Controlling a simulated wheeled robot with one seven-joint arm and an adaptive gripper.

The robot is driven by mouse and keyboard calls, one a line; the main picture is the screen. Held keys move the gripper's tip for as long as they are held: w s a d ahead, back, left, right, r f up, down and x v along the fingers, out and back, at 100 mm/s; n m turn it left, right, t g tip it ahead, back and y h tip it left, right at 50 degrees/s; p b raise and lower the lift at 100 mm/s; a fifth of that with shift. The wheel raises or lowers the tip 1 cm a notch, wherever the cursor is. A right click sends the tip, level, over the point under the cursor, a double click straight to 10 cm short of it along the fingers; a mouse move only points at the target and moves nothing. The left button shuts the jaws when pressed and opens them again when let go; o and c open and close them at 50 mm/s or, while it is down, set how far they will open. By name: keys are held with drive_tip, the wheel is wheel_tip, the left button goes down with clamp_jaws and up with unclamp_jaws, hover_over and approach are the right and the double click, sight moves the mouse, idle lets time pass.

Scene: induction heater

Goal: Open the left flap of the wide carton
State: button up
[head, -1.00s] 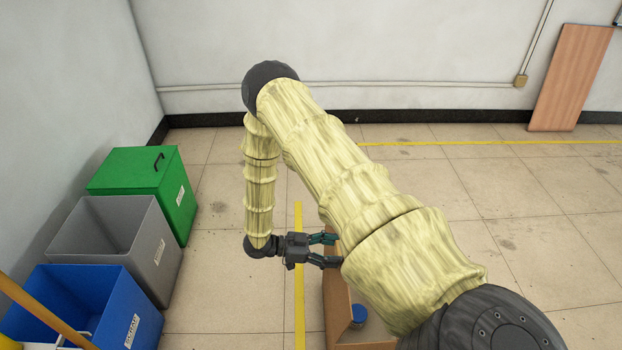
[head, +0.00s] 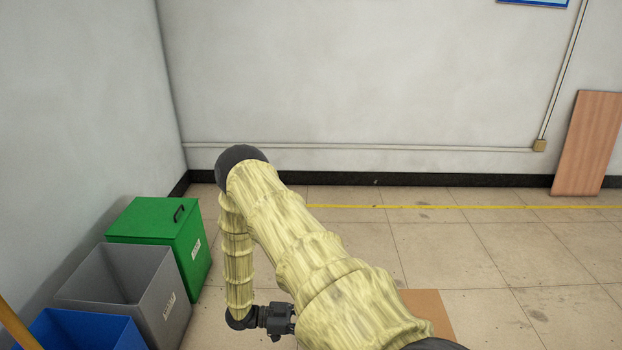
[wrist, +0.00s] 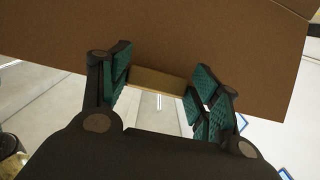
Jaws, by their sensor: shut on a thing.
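My gripper (wrist: 158,84) shows in the wrist view with its teal-padded fingers either side of a narrow tan strip of cardboard (wrist: 158,80). It is shut on this strip, which appears to be the carton's left flap. A broad brown cardboard panel of the wide carton (wrist: 200,35) fills the top of that view. In the head view only the gripper's dark body (head: 279,318) shows, low in the picture, and my arm hides the fingers. A tan cardboard piece (head: 430,308) shows right of my arm; the rest of the carton is hidden or out of frame.
A green lidded bin (head: 150,238), a grey open bin (head: 100,288) and a blue bin (head: 75,330) stand along the left wall. A wooden board (head: 588,145) leans on the back wall. The floor beyond my arm is clear, with a yellow line.

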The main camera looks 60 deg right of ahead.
drive_tip(key=shift+a+f, duration=0.1)
drive_tip(key=shift+f, duration=0.25)
drive_tip(key=o, duration=1.5)
drive_tip(key=shift+c, duration=0.2)
drive_tip(key=shift+w+r, duration=0.1)
drive_tip(key=v, duration=1.2)
